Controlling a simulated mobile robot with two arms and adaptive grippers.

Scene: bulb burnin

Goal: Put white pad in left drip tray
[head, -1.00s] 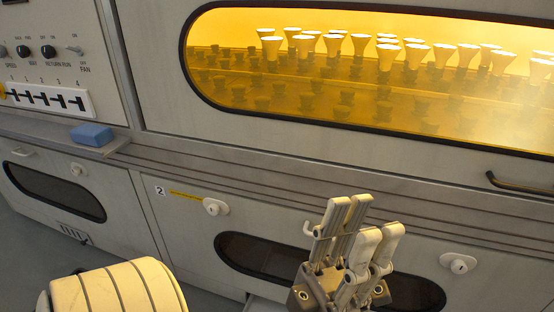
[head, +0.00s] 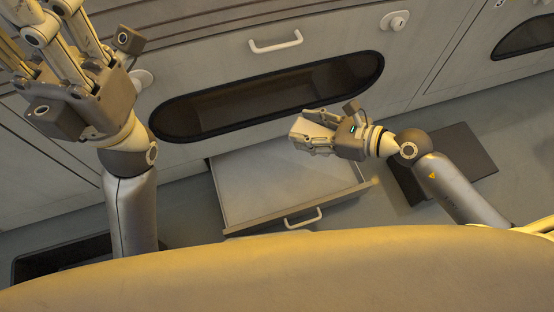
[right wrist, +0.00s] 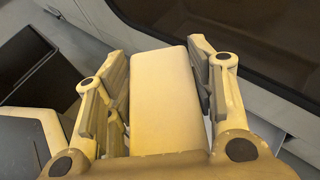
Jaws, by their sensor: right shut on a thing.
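The white pad (right wrist: 165,95) is between the two fingers of my right gripper (right wrist: 163,85), pale and block-shaped in the right wrist view. In the head view my right gripper (head: 312,137) is shut on the pad (head: 306,127), above a pulled-out, shallow, flat drawer-like tray (head: 345,194) with a white handle. The pad is above the tray's far right part in the picture, apart from it as far as I can tell. My left gripper (head: 50,45) is at the upper left, its fingertips cut off by the frame.
A cabinet front with a dark oval window (head: 270,95) and a white handle (head: 276,42) stands behind the tray. A dark flat slab (head: 465,150) lies on the floor at right. A dark tray-like thing (head: 60,255) is at lower left.

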